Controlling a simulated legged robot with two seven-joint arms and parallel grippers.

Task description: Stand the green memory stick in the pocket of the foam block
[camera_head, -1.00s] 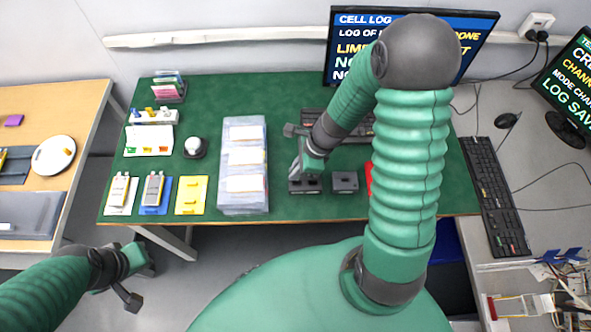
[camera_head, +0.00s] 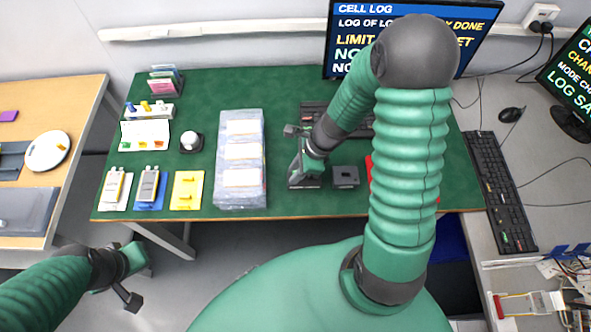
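I cannot make out the green memory stick; it is hidden or too small to tell. Two small dark grey blocks stand near the table's front edge: a left block (camera_head: 304,184) and a right block (camera_head: 345,177). Either may be the foam block; I cannot tell which. My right gripper (camera_head: 302,175) points down over the left block and covers part of its top. Its fingertips are too small and dark to show whether they hold anything. My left gripper (camera_head: 143,269) hangs low at the left, in front of the table and away from the blocks. Its finger gap is unclear.
Clear stacked trays (camera_head: 240,203) stand left of the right gripper. A red item (camera_head: 369,165) is partly behind my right arm. A keyboard (camera_head: 314,109) and monitor (camera_head: 343,62) are behind. Yellow, blue and white mats lie at the left. Green tabletop (camera_head: 280,150) is bare beside the trays.

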